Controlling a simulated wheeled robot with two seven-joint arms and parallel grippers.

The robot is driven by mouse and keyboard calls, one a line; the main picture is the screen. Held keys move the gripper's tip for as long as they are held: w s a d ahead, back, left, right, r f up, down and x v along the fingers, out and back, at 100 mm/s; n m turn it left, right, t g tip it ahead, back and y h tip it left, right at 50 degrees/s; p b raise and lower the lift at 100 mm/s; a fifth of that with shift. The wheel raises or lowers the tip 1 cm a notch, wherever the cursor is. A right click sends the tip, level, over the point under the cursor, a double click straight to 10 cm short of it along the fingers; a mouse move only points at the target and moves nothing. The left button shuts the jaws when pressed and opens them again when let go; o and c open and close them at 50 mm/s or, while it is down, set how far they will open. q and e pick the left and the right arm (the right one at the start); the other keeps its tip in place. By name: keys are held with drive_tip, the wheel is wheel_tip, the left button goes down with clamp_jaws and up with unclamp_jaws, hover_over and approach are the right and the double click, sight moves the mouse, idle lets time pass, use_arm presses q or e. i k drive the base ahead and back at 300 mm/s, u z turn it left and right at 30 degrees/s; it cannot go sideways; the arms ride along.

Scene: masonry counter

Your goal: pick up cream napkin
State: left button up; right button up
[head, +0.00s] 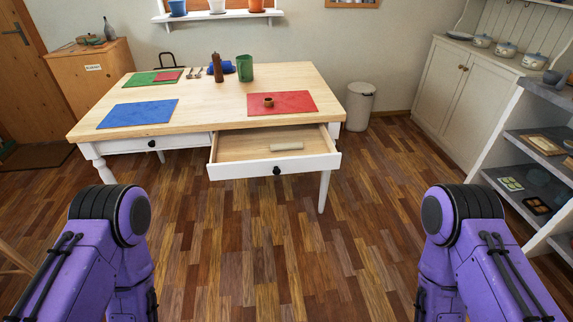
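A small cream, rolled-looking item (286,146), which looks like the cream napkin, lies in the open right drawer (240,171) of the wooden table. The drawer is pulled out toward me and is otherwise bare where I can see. My two purple arms show at the lower left and lower right, well short of the table. Neither of my grippers is in view.
The table (205,108) holds a blue mat (138,113), a red mat (295,104) with a small brown ring-like object (268,102), a green cup (244,68) and a brown mill (217,67). A bin (359,106) stands right. The floor before the table is clear.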

sight(296, 146)
drive_tip(key=z, duration=0.85)
drive_tip(key=i, duration=1.45)
drive_tip(key=u, duration=0.15)
